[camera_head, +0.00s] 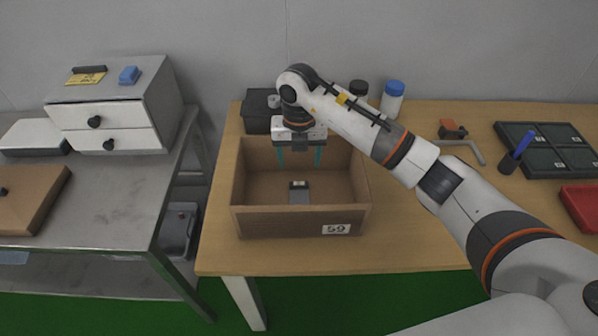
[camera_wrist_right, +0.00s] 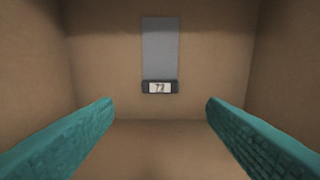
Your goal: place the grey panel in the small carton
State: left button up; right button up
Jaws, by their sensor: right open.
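The grey panel (camera_head: 299,196) lies on the floor of the small carton (camera_head: 285,222), a brown open box labelled 59. In the right wrist view the panel (camera_wrist_right: 160,48) is a flat grey strip with a dark end bearing a white 72 label. My right gripper (camera_head: 300,160) points down into the carton from above its far part. Its two green fingers (camera_wrist_right: 160,125) are spread wide with nothing between them. The panel lies apart from the fingers. My left gripper is not in view.
A black box (camera_head: 258,108) stands behind the carton. A blue-capped bottle (camera_head: 392,98) and a dark-capped one (camera_head: 358,92) stand behind my right arm. A dark tray (camera_head: 545,150) and red bin (camera_head: 582,205) are at right. Bare table lies before the carton.

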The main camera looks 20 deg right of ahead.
notch_tip(320, 180, up, 4)
jog(key=shift+r, duration=0.25)
dwell(0.4)
